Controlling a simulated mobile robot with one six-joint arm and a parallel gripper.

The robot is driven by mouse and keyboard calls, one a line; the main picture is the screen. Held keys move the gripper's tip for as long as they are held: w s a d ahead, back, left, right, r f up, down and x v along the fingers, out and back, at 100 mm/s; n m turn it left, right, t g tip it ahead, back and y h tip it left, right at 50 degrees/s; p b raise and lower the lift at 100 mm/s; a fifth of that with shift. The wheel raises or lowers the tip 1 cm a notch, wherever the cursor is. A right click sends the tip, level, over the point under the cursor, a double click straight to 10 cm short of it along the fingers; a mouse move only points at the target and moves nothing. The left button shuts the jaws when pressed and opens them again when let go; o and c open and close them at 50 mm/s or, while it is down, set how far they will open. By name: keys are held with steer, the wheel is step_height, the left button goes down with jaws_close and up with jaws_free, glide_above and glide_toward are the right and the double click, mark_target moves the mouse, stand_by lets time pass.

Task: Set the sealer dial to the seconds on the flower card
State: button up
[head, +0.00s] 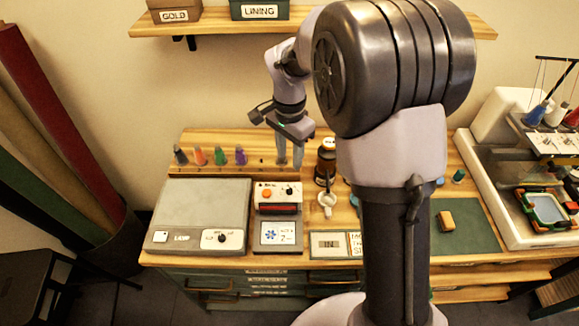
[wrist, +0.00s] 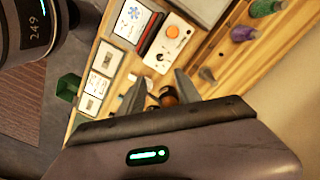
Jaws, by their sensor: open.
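The sealer (head: 278,209) sits mid-table with a white top panel, an orange button (head: 267,193), a small black dial (head: 290,190) and a red strip. In the wrist view its panel (wrist: 170,46) is tilted, with the orange button (wrist: 171,31) clear. The dial's setting is too small to read. The flower card (head: 278,234) lies in front of the strip, showing a blue flower and writing I cannot read surely; it also shows in the wrist view (wrist: 132,18). My gripper (head: 291,164) is open and empty, pointing down behind the sealer, apart from the dial.
A grey box with its own dial (head: 221,238) stands left of the sealer. Several coloured cones (head: 220,156) line the back ledge. A dark brown bottle (head: 326,160) and a white cup-like item (head: 327,200) stand right. An IN card (head: 330,244) lies at the front.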

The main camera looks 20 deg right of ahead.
step_height(320, 180, up, 4)
steer(key=shift+p, duration=0.4)
